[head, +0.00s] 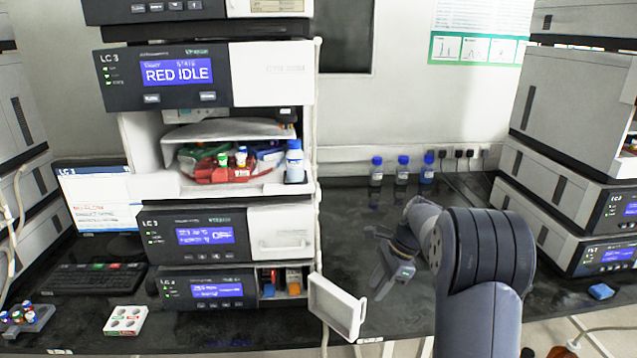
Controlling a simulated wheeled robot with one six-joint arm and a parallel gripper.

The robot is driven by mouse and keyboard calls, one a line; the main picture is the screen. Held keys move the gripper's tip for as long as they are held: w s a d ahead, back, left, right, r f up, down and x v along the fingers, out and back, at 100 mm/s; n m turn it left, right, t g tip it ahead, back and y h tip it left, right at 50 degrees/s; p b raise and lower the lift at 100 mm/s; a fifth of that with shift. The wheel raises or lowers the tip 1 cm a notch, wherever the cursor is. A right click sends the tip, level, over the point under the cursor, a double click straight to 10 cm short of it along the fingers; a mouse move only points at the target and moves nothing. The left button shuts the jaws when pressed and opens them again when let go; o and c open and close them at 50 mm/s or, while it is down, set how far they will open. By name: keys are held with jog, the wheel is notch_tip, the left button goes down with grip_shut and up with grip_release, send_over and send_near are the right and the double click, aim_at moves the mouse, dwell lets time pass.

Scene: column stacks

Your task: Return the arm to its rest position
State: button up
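My arm comes up from the bottom right and bends left over the dark bench. My gripper (374,264) is at its end, right of the middle stack of instruments. Its two fingers look spread apart, with only dark bench showing between them. I see nothing held in it.
A small white drawer or door (338,307) sticks out from the middle stack (206,240), just left of my gripper. Blue-capped bottles (402,170) stand behind on the bench (345,215). Another stack (575,130) is at the right. A white vial tray (125,320) lies front left.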

aim_at(363, 317)
jog(key=x, duration=0.8)
jog(key=shift+s+a+f, duration=0.1)
jog(key=shift+f, duration=0.1)
jog(key=shift+s+a+r, duration=0.1)
jog(key=shift+s, duration=0.05)
